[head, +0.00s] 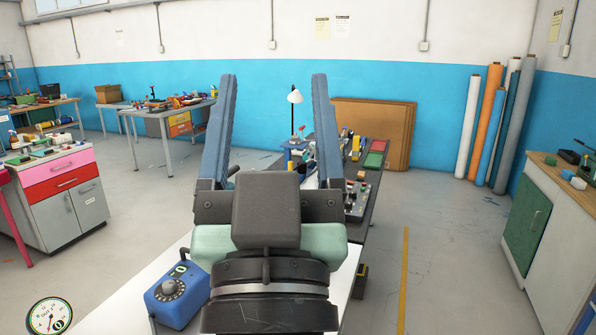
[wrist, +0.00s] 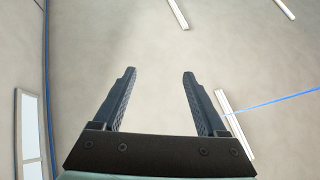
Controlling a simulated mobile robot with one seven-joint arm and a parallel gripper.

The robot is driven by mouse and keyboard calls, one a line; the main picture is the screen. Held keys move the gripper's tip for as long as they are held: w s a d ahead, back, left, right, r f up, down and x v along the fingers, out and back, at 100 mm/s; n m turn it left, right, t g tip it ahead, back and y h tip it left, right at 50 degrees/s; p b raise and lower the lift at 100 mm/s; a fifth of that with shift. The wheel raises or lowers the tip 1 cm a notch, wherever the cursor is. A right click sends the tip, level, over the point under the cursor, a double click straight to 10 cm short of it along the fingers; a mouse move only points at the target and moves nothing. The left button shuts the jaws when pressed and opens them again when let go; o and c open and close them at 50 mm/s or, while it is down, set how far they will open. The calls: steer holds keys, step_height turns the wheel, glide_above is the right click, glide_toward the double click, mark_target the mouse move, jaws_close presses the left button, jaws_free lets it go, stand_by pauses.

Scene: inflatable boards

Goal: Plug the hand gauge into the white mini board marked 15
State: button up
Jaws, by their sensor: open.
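My gripper (head: 273,135) stands upright in the middle of the head view, its two blue-grey fingers wide apart with nothing between them. In the wrist view the gripper (wrist: 160,85) is also open and empty, pointing at the ceiling. A round gauge (head: 50,316) with a pale face, needle and dark rim is cut off at the bottom left of the head view; I cannot tell if it is the hand gauge. It is well left of and below my gripper. I cannot make out a white mini board marked 15.
A blue box with a dial (head: 177,296) is on a white surface (head: 128,306) below my gripper. A dark bench (head: 376,180) with tools is behind the gripper. A drawer cabinet (head: 66,200) stands left, a white cabinet (head: 545,240) right. Floor (head: 450,240) at right is clear.

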steer(key=s+d+r+t, duration=0.1)
steer(key=s+d+r, duration=0.1)
steer(key=s+r, duration=0.2)
step_height(320, 180, up, 3)
steer(key=shift+s+f+t+h, duration=0.1)
steer(key=shift+s+t+h, duration=0.25)
steer(key=shift+t+h, duration=0.05)
